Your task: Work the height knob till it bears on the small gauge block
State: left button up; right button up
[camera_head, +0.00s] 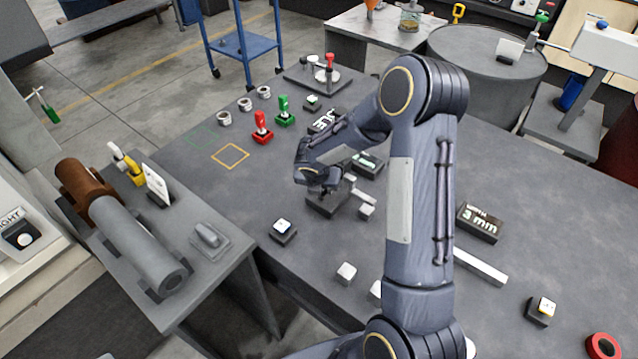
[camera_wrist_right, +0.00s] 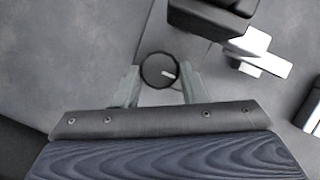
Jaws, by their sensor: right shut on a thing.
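My right gripper (camera_head: 324,190) is over a dark fixture (camera_head: 322,207) near the middle of the table. In the right wrist view its fingers (camera_wrist_right: 160,86) are on either side of a round black knob (camera_wrist_right: 158,70) with a white pointer mark, and it is shut on this knob. The pointer points right and slightly down. A pale bar (camera_wrist_right: 262,58) juts out beside a dark block (camera_wrist_right: 208,18). A small pale block (camera_head: 366,211) is by the fixture in the head view; I cannot tell whether it is the gauge block or whether anything bears on it. My left gripper is not in view.
A black sign reading 3 mm (camera_head: 479,222) and a pale bar (camera_head: 480,266) lie right of my right arm. Loose pale blocks (camera_head: 346,273) are near the front. Red (camera_head: 263,127) and green (camera_head: 284,111) pieces stand at the back left.

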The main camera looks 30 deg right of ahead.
jog(key=shift+d+r+n+t+y+p, duration=0.1)
jog(key=shift+n+t+y+p, duration=0.4)
jog(key=shift+n, duration=0.7)
jog(key=o, duration=1)
jog(key=shift+p+v, duration=0.55)
jog(key=shift+v, duration=3.3)
